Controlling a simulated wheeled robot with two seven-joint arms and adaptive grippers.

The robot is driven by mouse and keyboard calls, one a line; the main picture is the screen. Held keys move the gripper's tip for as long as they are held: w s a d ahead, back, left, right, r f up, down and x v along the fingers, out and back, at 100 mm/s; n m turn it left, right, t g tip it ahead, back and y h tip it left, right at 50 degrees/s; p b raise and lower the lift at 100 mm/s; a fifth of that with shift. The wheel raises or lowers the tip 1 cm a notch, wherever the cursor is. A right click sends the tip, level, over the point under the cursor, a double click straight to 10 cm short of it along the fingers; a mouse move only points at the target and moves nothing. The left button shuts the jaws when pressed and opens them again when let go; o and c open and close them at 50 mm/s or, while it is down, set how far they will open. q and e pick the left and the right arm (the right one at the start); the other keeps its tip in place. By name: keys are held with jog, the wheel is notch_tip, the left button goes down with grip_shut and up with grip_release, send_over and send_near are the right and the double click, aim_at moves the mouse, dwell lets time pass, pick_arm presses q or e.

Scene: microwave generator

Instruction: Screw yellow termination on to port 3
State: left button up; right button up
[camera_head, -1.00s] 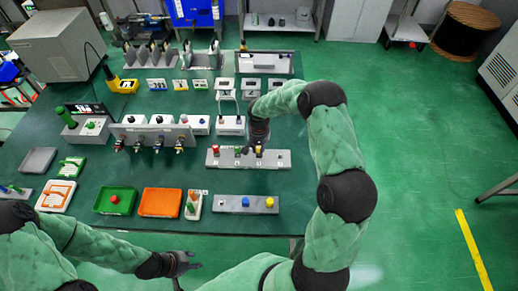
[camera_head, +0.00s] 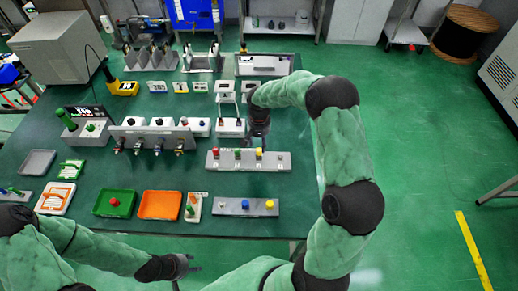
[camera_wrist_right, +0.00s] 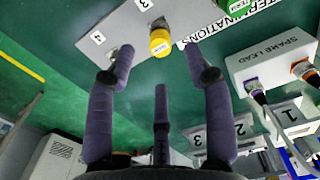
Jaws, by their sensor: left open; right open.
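The yellow termination (camera_head: 259,154) stands upright on the grey terminations plate (camera_head: 280,163), beside a green and a red one. My left gripper (camera_head: 185,266) is open and empty near the front edge. A grey panel (camera_head: 150,132) with several front connectors stands left of the plate; I cannot read which is port 3.
The spare lead box (camera_head: 230,127) with its cables stands close behind the plate. A green tray (camera_head: 101,205) and an orange tray (camera_head: 160,205) are at the front left. The table's right edge is near the plate.

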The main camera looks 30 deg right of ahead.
jog(key=shift+r, duration=2.65)
